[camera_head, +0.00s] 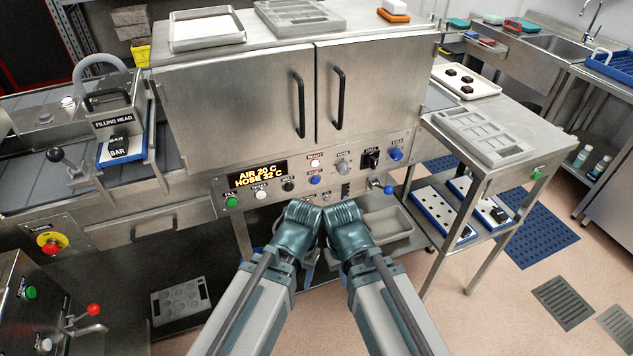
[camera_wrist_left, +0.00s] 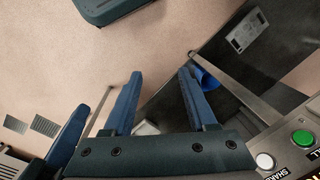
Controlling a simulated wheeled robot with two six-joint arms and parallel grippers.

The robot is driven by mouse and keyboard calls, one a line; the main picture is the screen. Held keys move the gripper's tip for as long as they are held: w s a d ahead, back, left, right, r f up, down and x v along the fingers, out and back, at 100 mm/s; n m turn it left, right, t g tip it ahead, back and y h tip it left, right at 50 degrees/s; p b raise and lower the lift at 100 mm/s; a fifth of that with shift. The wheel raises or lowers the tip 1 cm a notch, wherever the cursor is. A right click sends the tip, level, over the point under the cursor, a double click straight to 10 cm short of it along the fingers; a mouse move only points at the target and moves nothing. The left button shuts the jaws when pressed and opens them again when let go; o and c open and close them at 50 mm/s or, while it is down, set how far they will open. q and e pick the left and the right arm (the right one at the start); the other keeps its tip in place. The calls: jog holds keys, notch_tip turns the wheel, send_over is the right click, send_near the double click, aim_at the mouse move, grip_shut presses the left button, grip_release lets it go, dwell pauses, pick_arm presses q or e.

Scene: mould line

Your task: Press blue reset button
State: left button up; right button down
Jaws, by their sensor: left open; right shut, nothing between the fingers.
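A blue button (camera_head: 314,180) sits under a small blue label on the front panel of the steel cabinet. A second blue button (camera_head: 396,154) is at the panel's right end. The labels are too small to read surely. My left gripper (camera_head: 299,209) and right gripper (camera_head: 342,212) are side by side just below and in front of the panel, apart from the buttons as far as I can tell. The left wrist view shows the left gripper's fingers (camera_wrist_left: 160,76) apart with nothing between them. The right gripper is shut and empty.
The panel also holds a green button (camera_head: 232,202), white and black controls, a lit display (camera_head: 263,174) and a blue-knobbed lever (camera_head: 390,190) at lower right. A steel bin (camera_head: 388,228) sits below the panel. Cabinet door handles (camera_head: 338,98) stick out above.

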pick_arm(q)
grip_shut()
dwell(0.8)
dwell(0.6)
